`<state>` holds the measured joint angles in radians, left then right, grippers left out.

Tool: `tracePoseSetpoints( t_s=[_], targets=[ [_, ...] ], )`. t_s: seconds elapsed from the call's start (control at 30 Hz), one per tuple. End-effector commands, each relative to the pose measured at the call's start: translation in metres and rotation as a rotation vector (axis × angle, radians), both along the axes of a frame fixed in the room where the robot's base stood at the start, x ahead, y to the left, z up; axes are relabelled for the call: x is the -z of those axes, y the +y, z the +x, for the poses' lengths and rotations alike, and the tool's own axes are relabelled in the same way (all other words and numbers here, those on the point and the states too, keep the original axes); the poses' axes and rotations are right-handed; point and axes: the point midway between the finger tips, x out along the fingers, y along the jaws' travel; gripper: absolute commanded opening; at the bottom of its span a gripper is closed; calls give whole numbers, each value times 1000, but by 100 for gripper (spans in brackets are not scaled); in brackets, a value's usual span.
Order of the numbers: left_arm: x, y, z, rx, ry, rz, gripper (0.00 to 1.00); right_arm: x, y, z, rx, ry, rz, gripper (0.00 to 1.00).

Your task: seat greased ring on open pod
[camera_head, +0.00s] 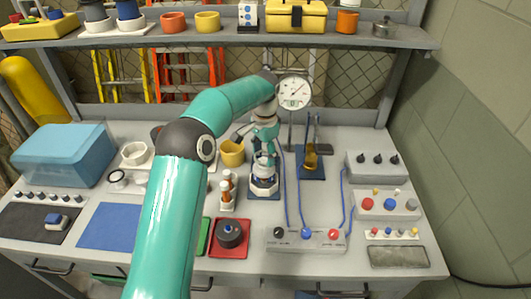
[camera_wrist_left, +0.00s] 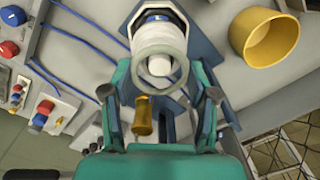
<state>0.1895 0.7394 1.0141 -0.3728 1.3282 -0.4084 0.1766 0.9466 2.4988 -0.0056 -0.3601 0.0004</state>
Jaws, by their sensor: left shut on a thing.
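The open pod (camera_head: 264,185) stands upright on a dark blue plate, white with a blue band. My left gripper (camera_head: 264,153) reaches down from above, directly over the pod. In the left wrist view its fingers (camera_wrist_left: 160,82) are on both sides of a pale grey-green ring (camera_wrist_left: 139,66), shut on it. A white rounded tip shows through the ring's hole, and the pod's white body (camera_wrist_left: 160,32) with its blue band is beyond it. I cannot tell whether the ring touches the pod. My right gripper is not in view.
A yellow cup (camera_head: 232,158) stands close left of the pod, with white-and-brown bottles (camera_head: 227,196) nearer the front. A dial gauge (camera_head: 294,92) stands behind. A yellow part on a blue stand (camera_head: 311,158) and blue cables to a control box (camera_head: 305,240) are to the right.

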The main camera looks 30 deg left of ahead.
Motion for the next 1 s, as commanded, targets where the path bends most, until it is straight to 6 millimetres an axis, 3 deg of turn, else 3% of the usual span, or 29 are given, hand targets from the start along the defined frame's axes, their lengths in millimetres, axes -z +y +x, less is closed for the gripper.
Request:
tracePoseSetpoints(
  t_s=[1.0],
  targets=[
    [11,-1,0,1,1,0,45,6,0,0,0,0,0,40]
  ],
)
